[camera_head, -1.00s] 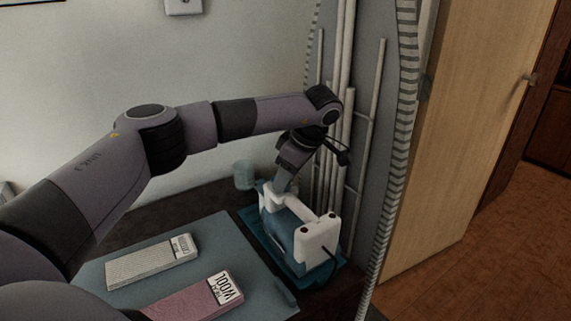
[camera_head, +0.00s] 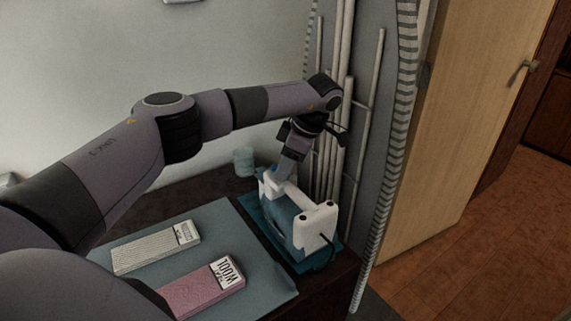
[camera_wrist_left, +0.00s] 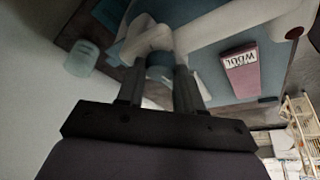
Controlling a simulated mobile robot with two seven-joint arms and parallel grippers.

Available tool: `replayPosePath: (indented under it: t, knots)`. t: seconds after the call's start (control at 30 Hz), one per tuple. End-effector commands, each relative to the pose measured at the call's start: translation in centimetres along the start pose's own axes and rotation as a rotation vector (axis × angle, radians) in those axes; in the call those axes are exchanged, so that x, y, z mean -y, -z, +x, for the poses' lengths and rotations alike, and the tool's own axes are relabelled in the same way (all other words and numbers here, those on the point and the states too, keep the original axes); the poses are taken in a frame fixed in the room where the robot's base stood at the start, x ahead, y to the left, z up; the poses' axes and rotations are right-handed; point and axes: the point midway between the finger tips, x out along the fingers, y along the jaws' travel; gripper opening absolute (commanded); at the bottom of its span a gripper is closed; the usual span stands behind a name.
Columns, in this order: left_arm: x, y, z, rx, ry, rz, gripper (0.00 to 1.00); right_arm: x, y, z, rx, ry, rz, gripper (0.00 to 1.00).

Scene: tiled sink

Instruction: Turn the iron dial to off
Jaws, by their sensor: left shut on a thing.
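The iron (camera_head: 312,225), white and blue, stands on a blue-teal base near the right end of the table. My left gripper (camera_head: 281,176) reaches down onto the iron's far end. In the left wrist view the two fingers (camera_wrist_left: 158,84) close around a rounded blue-grey part, which looks like the iron dial (camera_wrist_left: 158,62), next to the iron's white body (camera_wrist_left: 146,38). The fingers hide most of the dial, and its setting cannot be read. My right gripper is not in view.
A pale blue cup (camera_head: 244,161) stands behind the iron to the left. A white-grey box (camera_head: 150,250) and a pink box labelled wool (camera_head: 200,290) lie on the blue mat (camera_head: 262,272). The upright ironing board (camera_head: 385,110) stands close behind the iron.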

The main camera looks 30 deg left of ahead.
Motion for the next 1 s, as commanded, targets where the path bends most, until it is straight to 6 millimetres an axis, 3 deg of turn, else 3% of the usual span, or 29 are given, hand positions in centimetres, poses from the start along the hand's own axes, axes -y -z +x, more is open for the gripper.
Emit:
replayPosePath:
  t: [0.07, 0.1, 0.13, 0.17, 0.47, 0.83, 1.0]
  knots:
    - [0.0, 0.0, 0.0, 0.001, 0.0, 0.0, 0.06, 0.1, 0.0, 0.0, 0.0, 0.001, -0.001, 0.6]
    - [0.0, 0.0, 0.0, 0.001, 0.0, 0.001, 0.49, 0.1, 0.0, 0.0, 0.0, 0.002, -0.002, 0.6]
    - [0.0, 0.0, 0.0, 0.001, 0.0, 0.001, 0.59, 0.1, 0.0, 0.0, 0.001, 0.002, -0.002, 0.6]
    - [0.0, 0.0, 0.0, 0.001, 0.0, 0.001, 0.62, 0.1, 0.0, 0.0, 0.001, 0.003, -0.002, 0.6]
    - [0.0, 0.0, -0.2, 0.001, -0.001, 0.001, 0.62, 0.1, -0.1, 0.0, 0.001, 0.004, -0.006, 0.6]
    - [0.0, -0.1, -5.5, 0.002, -0.002, 0.0, 0.62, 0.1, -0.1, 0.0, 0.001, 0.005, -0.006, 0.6]
    - [0.0, 0.0, -7.0, 0.001, 0.0, 0.002, 0.62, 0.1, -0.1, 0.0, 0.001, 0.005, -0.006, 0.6]
